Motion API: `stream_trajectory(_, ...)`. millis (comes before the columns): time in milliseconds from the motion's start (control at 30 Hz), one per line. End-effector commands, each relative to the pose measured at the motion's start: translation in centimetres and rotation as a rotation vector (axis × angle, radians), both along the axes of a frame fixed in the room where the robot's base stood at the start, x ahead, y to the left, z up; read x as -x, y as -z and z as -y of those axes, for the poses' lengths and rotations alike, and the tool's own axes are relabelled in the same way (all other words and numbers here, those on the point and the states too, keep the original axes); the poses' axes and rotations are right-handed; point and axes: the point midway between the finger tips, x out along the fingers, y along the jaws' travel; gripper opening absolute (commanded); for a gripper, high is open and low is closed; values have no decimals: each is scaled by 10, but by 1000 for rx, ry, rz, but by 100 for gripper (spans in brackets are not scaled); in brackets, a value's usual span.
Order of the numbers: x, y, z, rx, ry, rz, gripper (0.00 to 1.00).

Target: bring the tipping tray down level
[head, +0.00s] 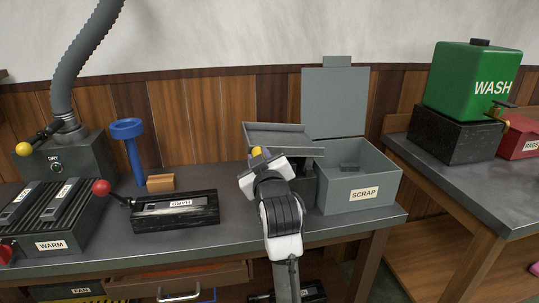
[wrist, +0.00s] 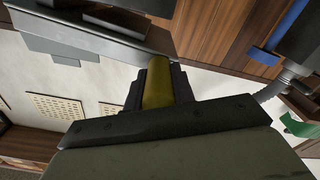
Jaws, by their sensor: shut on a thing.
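The grey tipping tray (head: 290,130) sits on a dark stand (head: 309,185), just left of the SCRAP box, on the grey bench. It also shows as a grey edge at the top left of the wrist view (wrist: 85,38). The head view does not show clearly how far it tilts. My gripper (head: 260,157) is at the tray's left front side, shut on a yellow handle (wrist: 158,85). In the wrist view the handle lies between the dark fingers. My wrist hides part of the tray's front and the stand.
The SCRAP box (head: 362,195) stands right of the tray, its lid (head: 335,100) raised behind. An open drawer (head: 180,283) juts out below the bench.

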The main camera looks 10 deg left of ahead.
Motion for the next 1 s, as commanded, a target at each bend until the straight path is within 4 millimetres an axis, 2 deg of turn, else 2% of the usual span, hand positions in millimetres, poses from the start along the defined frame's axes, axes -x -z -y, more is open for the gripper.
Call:
stream_trajectory(33, 1, 8, -3, 24, -2, 6, 0)
stream_trajectory(300, 3, 21, -10, 21, -2, 4, 0)
stream_trajectory(833, 4, 25, -12, 21, -4, 1, 0)
stream_trajectory(867, 4, 25, -13, 21, -4, 0, 26)
stream_trajectory(1000, 4, 25, -12, 21, -3, 2, 45)
